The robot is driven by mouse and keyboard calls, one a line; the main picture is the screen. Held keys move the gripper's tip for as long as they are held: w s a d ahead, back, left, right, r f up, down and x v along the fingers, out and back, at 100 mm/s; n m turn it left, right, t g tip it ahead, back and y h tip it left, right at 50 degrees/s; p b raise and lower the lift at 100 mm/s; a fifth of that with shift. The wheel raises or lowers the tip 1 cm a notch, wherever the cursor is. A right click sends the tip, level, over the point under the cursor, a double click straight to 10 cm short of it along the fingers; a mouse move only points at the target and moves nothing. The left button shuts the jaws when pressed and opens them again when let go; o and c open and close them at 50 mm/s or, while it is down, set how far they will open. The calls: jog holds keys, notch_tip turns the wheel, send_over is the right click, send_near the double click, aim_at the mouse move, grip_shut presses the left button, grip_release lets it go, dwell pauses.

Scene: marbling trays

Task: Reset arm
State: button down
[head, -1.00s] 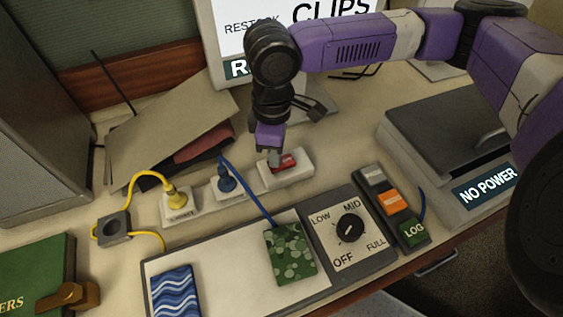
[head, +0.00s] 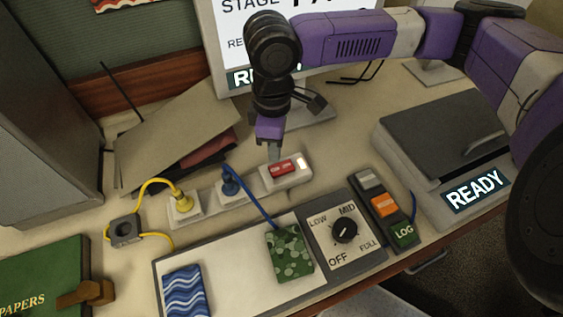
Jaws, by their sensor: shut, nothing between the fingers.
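My gripper (head: 275,156) points down over the right end of a white power strip (head: 208,201). It is shut and empty. Its tip is close by the red rocker switch (head: 282,168), at the switch's far left edge; I cannot tell whether it touches. A small white light (head: 301,161) glows beside the switch. A yellow plug (head: 183,203) and a blue plug (head: 230,183) sit in the strip. The grey lidded device (head: 440,130) at right has a sign (head: 475,191) reading READY.
A monitor (head: 230,40) stands behind my arm. Papers and folders (head: 180,135) lie at back left. In front are a tray (head: 232,290) with blue and green patterned pieces, a dial panel (head: 345,230) pointing near MID, and a LOG button box (head: 385,206). A green book (head: 40,275) lies front left.

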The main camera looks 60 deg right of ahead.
notch_tip(320, 180, up, 2)
jog(key=shift+p, duration=0.7)
jog(key=shift+f, duration=0.1)
